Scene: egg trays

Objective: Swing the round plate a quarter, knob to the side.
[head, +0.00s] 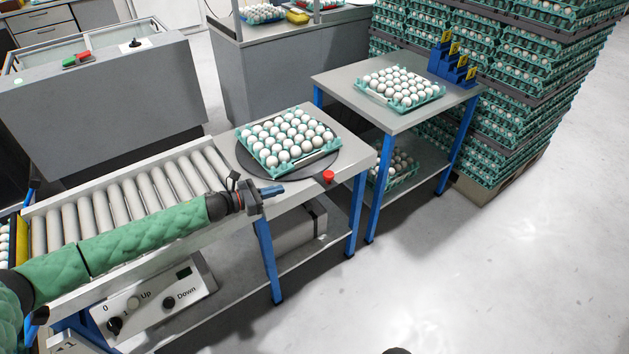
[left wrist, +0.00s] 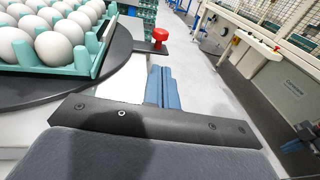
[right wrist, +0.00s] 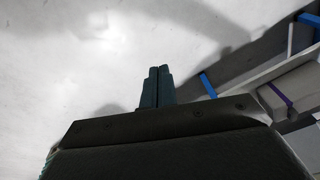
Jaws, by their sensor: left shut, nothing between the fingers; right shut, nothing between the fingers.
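The dark round plate (head: 246,159) lies on the grey table beyond the roller conveyor's end, and a teal tray of white eggs (head: 287,137) sits on it. A red knob (head: 328,176) stands at the plate's front right edge; it also shows in the left wrist view (left wrist: 160,35). My left gripper (head: 273,190) is shut and empty, just in front of the plate's near edge and left of the knob, apart from it. In the left wrist view its blue fingers (left wrist: 162,88) point toward the knob side. My right gripper (right wrist: 157,87) is shut and empty over bare floor.
The roller conveyor (head: 125,195) runs up to the table from the left. A second table holds another egg tray (head: 400,88) and blue numbered blocks (head: 452,66). Stacked egg trays (head: 500,90) stand behind it. The floor at the right is clear.

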